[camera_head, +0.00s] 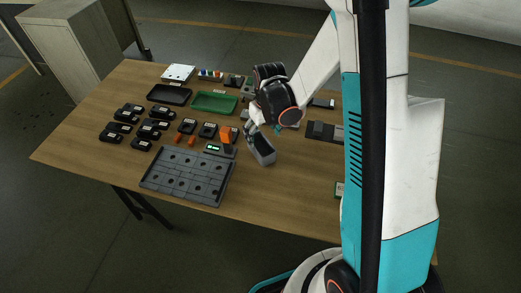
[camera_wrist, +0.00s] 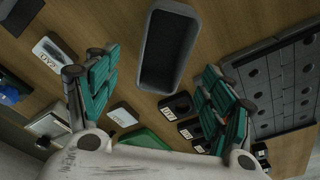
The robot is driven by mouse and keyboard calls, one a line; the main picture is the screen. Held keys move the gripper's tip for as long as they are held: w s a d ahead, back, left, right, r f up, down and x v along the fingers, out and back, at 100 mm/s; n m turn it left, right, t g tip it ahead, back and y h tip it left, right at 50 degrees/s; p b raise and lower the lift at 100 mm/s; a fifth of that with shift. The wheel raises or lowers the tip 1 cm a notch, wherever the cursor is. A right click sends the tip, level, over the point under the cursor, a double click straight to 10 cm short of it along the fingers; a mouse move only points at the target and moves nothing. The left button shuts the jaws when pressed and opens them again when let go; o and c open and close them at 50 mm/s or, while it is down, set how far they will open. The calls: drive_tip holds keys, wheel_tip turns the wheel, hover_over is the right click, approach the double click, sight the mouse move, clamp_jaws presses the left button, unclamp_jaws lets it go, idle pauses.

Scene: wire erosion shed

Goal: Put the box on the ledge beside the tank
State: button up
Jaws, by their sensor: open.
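A grey open-topped box (camera_head: 262,151) is on the wooden table near the middle, just below my gripper. It also shows in the wrist view (camera_wrist: 167,52), looking empty, beyond and between the teal-padded fingers. My gripper (camera_wrist: 158,90) is open, with nothing between its fingers; in the head view (camera_head: 252,127) it hangs over the table beside the grey box. Whether a finger touches the box I cannot tell. I see no tank and no ledge that I can make out in either view.
The table (camera_head: 285,200) also bears a grey slotted plate (camera_head: 187,176), a green tray (camera_head: 214,102), a black tray (camera_head: 169,94) and several small black cases (camera_head: 125,116). The table's front right is mostly clear. A cabinet (camera_head: 75,40) stands behind left.

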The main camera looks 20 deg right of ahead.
sight(261, 152)
drive_tip(key=shift+a+f+b, duration=0.2)
drive_tip(key=shift+f+b, duration=1.35)
drive_tip(key=shift+f, duration=2.45)
drive_tip(key=shift+r, duration=0.1)
drive_tip(key=shift+c, duration=0.6)
drive_tip(key=c, duration=1.2)
drive_tip(key=shift+r, duration=0.1)
